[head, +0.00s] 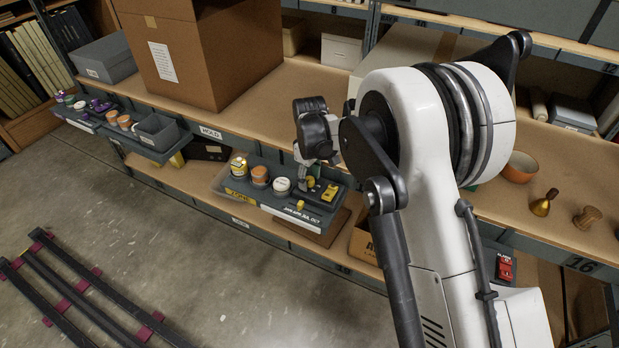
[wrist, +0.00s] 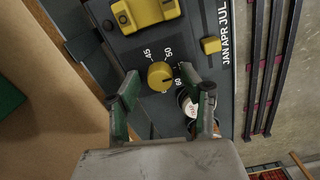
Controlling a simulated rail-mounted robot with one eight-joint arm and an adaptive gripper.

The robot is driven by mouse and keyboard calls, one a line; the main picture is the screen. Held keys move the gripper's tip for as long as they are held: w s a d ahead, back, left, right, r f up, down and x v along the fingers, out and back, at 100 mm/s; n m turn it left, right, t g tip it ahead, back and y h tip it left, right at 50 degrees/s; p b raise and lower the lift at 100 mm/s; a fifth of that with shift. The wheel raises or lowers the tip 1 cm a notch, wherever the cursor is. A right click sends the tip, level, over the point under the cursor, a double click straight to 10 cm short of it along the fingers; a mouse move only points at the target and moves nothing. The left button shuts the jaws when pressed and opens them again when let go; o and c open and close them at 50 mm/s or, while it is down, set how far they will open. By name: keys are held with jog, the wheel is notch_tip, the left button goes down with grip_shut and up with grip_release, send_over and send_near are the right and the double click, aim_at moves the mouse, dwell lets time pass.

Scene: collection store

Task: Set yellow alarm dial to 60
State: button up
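The yellow alarm dial (wrist: 160,75) is a round knob on a dark grey panel (wrist: 125,48), with white scale numbers beside its upper edge. I can read what looks like 45 and 50; its exact setting is not clear. My gripper (wrist: 161,80) is open, with one green-and-dark finger on each side of the dial and visible gaps to it.
A yellow block-shaped device (wrist: 147,12) and a small yellow piece (wrist: 210,45) sit on the same panel. A white-topped jar (wrist: 188,103) stands by my right finger. Jars (head: 260,176) line the tray's left part. A cardboard box (head: 200,50) stands on the shelf above.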

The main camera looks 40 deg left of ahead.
grip_shut()
jog(key=shift+m, duration=0.4)
jog(key=m+b, duration=0.1)
jog(key=m, duration=0.2)
jog(key=shift+m+b, duration=0.3)
jog(key=m+b, duration=0.1)
jog(key=m, duration=0.3)
jog(key=shift+m, duration=0.4)
jog(key=shift+o, duration=0.6)
grip_release()
jog(key=shift+r, duration=0.1)
